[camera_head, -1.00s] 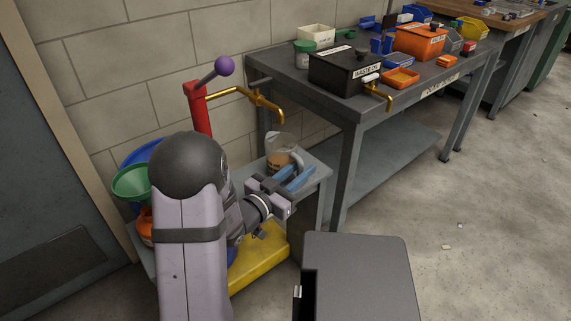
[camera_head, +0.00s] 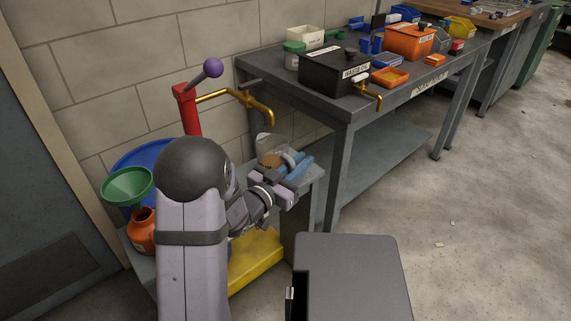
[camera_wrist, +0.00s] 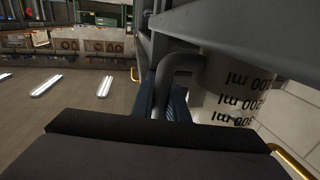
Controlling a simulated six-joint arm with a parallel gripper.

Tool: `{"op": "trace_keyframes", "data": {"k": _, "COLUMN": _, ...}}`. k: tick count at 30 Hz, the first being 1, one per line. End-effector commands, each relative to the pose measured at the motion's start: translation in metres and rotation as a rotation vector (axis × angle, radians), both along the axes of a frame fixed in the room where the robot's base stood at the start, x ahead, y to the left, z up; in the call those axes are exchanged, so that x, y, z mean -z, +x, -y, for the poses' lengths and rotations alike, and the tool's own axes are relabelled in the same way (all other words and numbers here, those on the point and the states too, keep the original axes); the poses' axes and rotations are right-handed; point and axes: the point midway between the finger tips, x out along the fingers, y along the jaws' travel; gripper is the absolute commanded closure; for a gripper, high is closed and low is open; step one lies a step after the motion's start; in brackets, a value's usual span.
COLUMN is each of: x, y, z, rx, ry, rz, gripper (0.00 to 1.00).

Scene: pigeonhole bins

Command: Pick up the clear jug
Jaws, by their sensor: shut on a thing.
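The clear jug (camera_head: 265,145) stands near the edge of the small grey stand, beneath the brass spout, with brown content low inside. It looks upright. My gripper (camera_head: 296,167), with blue fingers, is at the jug's right side and shut on its handle. In the wrist view the pale jug wall with black ml markings (camera_wrist: 240,100) fills the right, and the curved grey handle (camera_wrist: 170,72) runs down between my fingers (camera_wrist: 163,100). The lower handle is hidden by my gripper. I cannot tell whether the jug's base touches the stand.
A brass spout (camera_head: 262,112) on a red post (camera_head: 187,112) hangs above the jug. A grey workbench (camera_head: 345,110) with bins stands close to the right. A green funnel (camera_head: 128,185) on an orange container (camera_head: 141,232) is left of my arm. Open floor lies at right.

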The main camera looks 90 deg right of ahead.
Motion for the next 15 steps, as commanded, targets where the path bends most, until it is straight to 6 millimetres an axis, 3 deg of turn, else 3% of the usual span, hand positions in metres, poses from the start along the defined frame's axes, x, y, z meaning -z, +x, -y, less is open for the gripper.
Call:
{"op": "trace_keyframes", "data": {"k": 8, "x": -0.009, "y": 0.000, "z": 0.000, "rx": 0.000, "ry": -0.004, "rz": -0.001, "gripper": 1.00}}
{"op": "trace_keyframes", "data": {"k": 15, "x": -0.033, "y": 0.000, "z": 0.000, "rx": 0.000, "ry": -0.006, "rz": 0.001, "gripper": 1.00}}
